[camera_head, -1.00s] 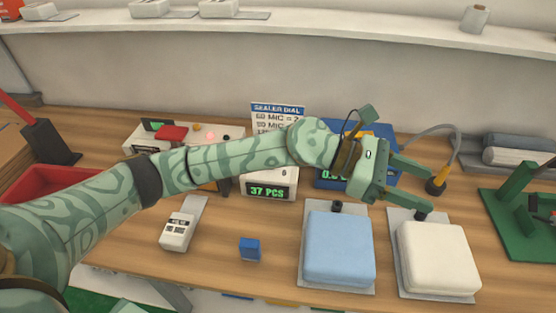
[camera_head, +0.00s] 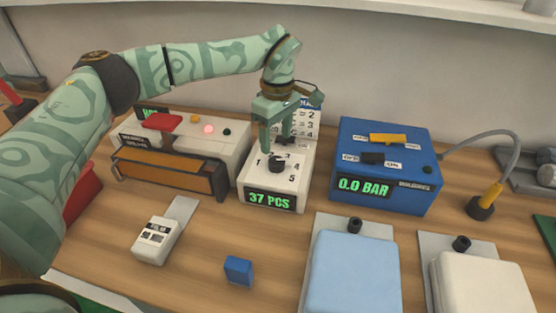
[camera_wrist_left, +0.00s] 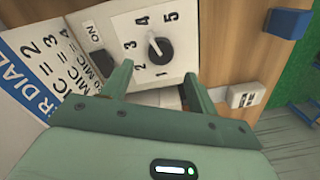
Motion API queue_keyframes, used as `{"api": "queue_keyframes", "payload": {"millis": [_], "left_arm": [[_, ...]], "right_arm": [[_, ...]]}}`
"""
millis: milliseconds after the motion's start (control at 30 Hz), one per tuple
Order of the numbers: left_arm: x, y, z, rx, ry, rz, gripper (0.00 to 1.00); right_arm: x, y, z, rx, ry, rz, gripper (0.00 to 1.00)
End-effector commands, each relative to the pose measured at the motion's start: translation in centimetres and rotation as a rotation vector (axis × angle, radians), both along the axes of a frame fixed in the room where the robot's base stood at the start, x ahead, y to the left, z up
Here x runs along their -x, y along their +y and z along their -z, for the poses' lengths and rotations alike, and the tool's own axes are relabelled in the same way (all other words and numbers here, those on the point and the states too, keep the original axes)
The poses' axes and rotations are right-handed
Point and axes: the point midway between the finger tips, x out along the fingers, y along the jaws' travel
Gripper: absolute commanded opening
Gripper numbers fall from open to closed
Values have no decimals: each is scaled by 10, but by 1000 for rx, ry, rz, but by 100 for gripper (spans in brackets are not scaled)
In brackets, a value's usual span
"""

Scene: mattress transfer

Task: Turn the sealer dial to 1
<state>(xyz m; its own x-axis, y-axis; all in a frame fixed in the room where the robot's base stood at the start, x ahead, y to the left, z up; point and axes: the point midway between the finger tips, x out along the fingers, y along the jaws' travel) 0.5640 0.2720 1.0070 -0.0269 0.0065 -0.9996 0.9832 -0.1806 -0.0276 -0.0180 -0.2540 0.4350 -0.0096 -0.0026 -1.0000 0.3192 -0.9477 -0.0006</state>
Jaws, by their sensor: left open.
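The black sealer dial (camera_head: 277,163) sits on top of a white box (camera_head: 245,190) whose front reads 37 PCS. Numbers 1 to 5 ring the dial. In the left wrist view the dial (camera_wrist_left: 157,47) has a white mark that seems to point toward 4; I cannot tell exactly. My left gripper (camera_head: 277,143) hangs fingers-down just above and behind the dial. In the left wrist view its open fingers (camera_wrist_left: 157,85) have nothing between them and stand apart from the dial. My right gripper is not in view.
A sealer-dial sign (camera_head: 304,125) stands behind the box, partly hidden by my gripper. A white machine with an orange front (camera_head: 165,172) is on the left, a blue 0.0 BAR box (camera_head: 385,204) on the right. A small blue block (camera_head: 238,270) and cushions lie in front.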

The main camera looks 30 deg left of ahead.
Motion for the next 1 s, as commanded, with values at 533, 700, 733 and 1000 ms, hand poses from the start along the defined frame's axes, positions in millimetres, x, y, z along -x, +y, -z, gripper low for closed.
{"api": "queue_keyframes", "payload": {"millis": [533, 700, 733, 1000], "left_arm": [[2, 0, 66, 1, -2, 0, 59], [2, 0, 66, 1, -2, 1, 59], [2, 0, 66, 1, -2, 1, 51], [2, 0, 66, 2, -1, 0, 14]], "right_arm": [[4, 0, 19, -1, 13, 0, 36], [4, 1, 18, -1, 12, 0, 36], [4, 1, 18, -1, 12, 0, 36], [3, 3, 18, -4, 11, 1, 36]]}}
